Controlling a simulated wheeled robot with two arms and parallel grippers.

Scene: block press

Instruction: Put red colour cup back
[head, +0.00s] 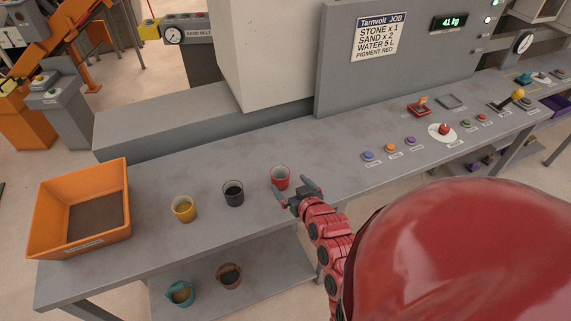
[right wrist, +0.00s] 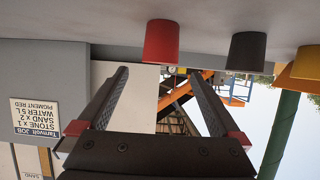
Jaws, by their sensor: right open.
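The red cup (head: 280,178) stands upright on the grey bench, at the right end of a row with a black cup (head: 233,194) and a yellow cup (head: 184,209). My right gripper (head: 297,187) is open and empty, close to the red cup on its near right side. In the right wrist view, which is upside down, the red cup (right wrist: 161,42) shows ahead of the spread fingers (right wrist: 160,78), apart from them. The black cup (right wrist: 246,52) and the yellow cup (right wrist: 306,62) show off to the right there. My left gripper is not in view.
An orange bin (head: 82,249) stands at the bench's left end. Buttons (head: 390,149) and a red knob (head: 445,129) lie to the right. A job sign (head: 379,37) hangs behind. A teal bucket (head: 180,292) and a brown bucket (head: 229,275) are on the lower shelf.

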